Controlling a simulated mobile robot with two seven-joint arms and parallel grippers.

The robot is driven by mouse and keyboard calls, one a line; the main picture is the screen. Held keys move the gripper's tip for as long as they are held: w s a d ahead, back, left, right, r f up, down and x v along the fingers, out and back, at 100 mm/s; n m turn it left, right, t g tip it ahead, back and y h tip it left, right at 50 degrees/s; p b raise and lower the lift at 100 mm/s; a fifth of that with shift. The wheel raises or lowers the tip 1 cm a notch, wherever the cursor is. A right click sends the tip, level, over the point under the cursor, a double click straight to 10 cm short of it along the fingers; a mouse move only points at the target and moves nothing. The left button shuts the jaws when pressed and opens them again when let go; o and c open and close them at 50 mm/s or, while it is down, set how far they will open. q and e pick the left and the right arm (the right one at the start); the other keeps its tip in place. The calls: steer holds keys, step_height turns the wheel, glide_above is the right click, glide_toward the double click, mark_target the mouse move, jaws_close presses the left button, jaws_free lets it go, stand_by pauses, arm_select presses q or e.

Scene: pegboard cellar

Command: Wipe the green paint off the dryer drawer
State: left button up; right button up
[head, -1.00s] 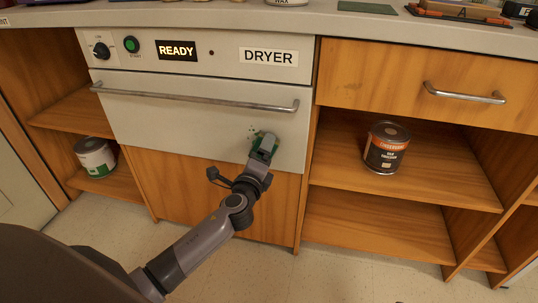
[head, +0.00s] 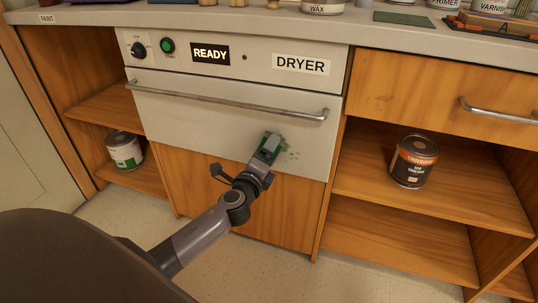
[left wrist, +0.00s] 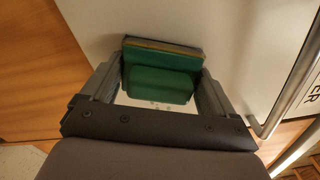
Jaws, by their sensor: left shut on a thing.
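The dryer drawer (head: 200,115) is a pale front panel under a long bar handle (head: 230,104), and it is shut. My left gripper (head: 269,147) is at the lower right of this panel, shut on a green sponge (head: 272,140). In the left wrist view the sponge (left wrist: 161,78) sits between both fingers, close to or against the panel; contact is unclear. Small green paint specks (head: 292,155) show on the panel just right of the gripper. Paint behind the sponge is hidden. My right gripper is out of view.
The bar handle crosses the panel above the gripper. A dark tin with an orange label (head: 414,162) stands on the right shelf, and a white-and-green tin (head: 124,150) on the left shelf. Several tins and boards stand on the worktop (head: 240,22).

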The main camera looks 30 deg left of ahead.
mark_target(280, 148)
arm_select(q)
step_height(280, 148, up, 2)
steer(key=shift+r+p, duration=0.1)
steer(key=shift+p, duration=0.65)
steer(key=shift+w+d, duration=0.25)
steer(key=shift+d, duration=0.8)
steer(key=shift+w+d, duration=0.2)
steer(key=shift+d, duration=0.8)
steer(key=shift+w+d+f+b, duration=0.1)
steer(key=shift+w+d+b, duration=0.15)
steer(key=shift+d, duration=0.4)
steer(key=shift+w+d+f+b, duration=0.15)
steer(key=shift+d+b, duration=0.1)
steer(key=shift+d, duration=0.4)
steer(key=shift+w+d+r, duration=0.1)
steer(key=shift+d+r, duration=0.05)
steer(key=shift+d, duration=0.5)
steer(key=shift+s+a, duration=0.25)
steer(key=shift+a, duration=0.95)
steer(key=shift+s+a, duration=0.2)
steer(key=shift+a, duration=0.95)
steer(key=shift+s+a+p, duration=0.2)
steer(key=shift+s+a, duration=0.05)
steer(key=shift+a, duration=0.65)
steer(key=shift+s+a+p, duration=0.15)
steer(key=shift+s+a, duration=0.1)
steer(key=shift+a, duration=0.6)
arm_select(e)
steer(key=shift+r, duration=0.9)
